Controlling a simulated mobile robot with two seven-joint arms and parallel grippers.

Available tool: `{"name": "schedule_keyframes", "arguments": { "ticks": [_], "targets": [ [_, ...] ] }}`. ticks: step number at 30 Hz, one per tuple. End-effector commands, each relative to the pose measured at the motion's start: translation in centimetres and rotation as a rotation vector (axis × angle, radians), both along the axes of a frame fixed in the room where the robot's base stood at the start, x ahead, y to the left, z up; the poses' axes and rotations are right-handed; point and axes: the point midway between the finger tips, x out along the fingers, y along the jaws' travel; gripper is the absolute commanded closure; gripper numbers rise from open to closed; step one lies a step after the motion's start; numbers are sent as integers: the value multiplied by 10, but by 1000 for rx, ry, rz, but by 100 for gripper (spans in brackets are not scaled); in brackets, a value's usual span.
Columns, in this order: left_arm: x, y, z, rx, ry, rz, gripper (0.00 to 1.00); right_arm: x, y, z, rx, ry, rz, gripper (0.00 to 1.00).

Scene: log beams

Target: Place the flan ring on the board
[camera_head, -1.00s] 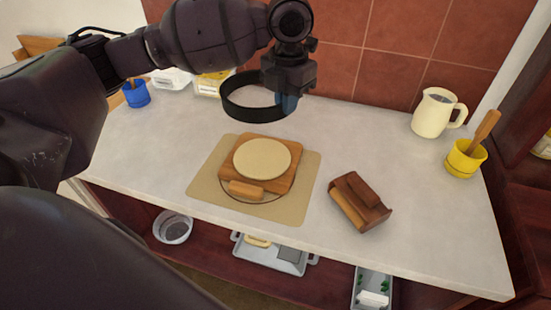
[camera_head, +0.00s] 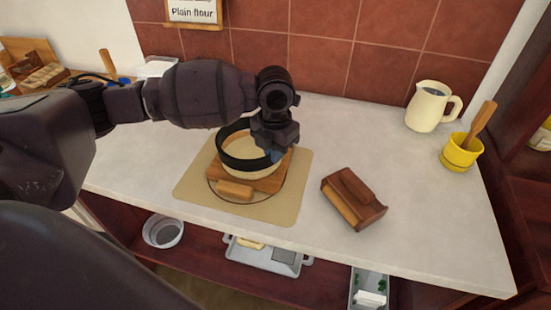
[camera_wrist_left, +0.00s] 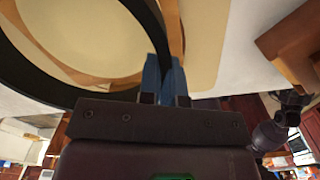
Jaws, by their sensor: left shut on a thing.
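The flan ring (camera_head: 232,155) is a black hoop, held by my left gripper (camera_head: 275,154) at its right side. I cannot tell whether the ring touches the board or dough. The board lies on a tan mat (camera_head: 290,205). My right gripper is out of view.
A brown wooden box-like tool (camera_head: 354,199) lies to the right. A cream jug (camera_head: 428,107) and yellow pot (camera_head: 460,152) stand at the right. The countertop (camera_head: 340,130) between is clear.

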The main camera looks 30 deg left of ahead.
Motion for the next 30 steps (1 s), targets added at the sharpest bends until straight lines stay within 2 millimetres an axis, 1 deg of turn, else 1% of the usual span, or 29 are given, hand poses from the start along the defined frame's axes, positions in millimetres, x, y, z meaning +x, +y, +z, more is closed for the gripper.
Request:
{"name": "schedule_keyframes", "arguments": {
  "ticks": [1, 3, 5, 13, 30],
  "targets": [
    [0, 0, -12, -1, 5, 1, 100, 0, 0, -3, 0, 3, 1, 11],
    [0, 0, -21, -1, 3, 1, 100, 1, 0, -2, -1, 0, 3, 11],
    [0, 0, -24, -1, 2, 1, 100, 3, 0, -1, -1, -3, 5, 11],
    [0, 0, -23, 0, -1, 0, 100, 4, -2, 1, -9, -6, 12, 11],
    [0, 0, -36, 0, -1, 0, 100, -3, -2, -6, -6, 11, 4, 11]
  ]
}}
